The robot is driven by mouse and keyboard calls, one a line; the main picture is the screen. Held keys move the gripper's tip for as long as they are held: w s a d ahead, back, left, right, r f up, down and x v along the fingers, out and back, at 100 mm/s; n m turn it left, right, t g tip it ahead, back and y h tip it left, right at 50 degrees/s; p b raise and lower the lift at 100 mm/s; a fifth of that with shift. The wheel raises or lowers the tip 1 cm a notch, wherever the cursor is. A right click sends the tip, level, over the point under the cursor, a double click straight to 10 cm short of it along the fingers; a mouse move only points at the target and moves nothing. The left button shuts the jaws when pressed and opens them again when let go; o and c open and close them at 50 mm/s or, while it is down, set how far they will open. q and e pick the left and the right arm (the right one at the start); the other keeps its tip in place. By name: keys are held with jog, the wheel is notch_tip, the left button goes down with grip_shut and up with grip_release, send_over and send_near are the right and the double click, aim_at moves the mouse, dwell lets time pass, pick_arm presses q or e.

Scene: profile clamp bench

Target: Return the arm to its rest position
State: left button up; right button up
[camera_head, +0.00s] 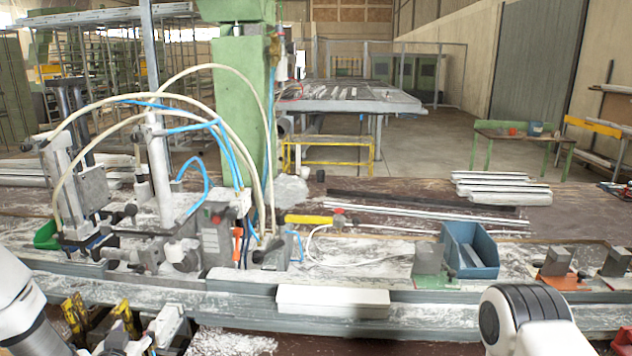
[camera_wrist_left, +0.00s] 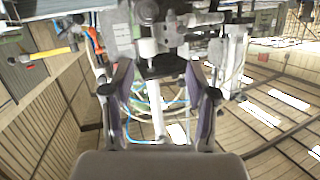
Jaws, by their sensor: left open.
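My left arm (camera_head: 22,312) comes in at the lower left corner of the head view, in front of the bench. My left gripper (camera_wrist_left: 158,78) is seen clearly in the left wrist view, with its two dark fingers apart and nothing between them. The clamp machine with its hoses shows behind the fingers there, upside down. In the head view I cannot clearly separate the gripper from the parts at the lower left. A link of my right arm (camera_head: 528,318) shows at the lower right; my right gripper is out of view.
The clamp machine (camera_head: 215,245) stands on the bench with arching hoses. A white block (camera_head: 333,300) lies on the front rail. A blue bin (camera_head: 484,254), a yellow-handled hammer (camera_head: 308,219) and grey clamp blocks (camera_head: 428,258) are further right. White profiles (camera_head: 510,197) lie behind.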

pick_arm(q)
jog(key=s+d+f+m+g+h, duration=0.15)
jog(key=s+d+f+g, duration=0.3)
jog(key=s+f, duration=0.6)
jog(key=s+d+f+m+g+h, duration=0.15)
jog(key=s+d+f+g, duration=0.45)
jog(key=f, duration=0.8)
jog(key=s+d+f+n+g, duration=0.1)
jog(key=s+f+g, duration=0.1)
jog(key=s, duration=0.6)
jog(key=s+f+n+g+b, duration=0.1)
jog(key=s+g, duration=0.1)
jog(key=s, duration=0.7)
jog(key=shift+s+d+f+h, duration=0.15)
jog(key=shift+d+f+h, duration=0.2)
jog(key=shift+h, duration=0.05)
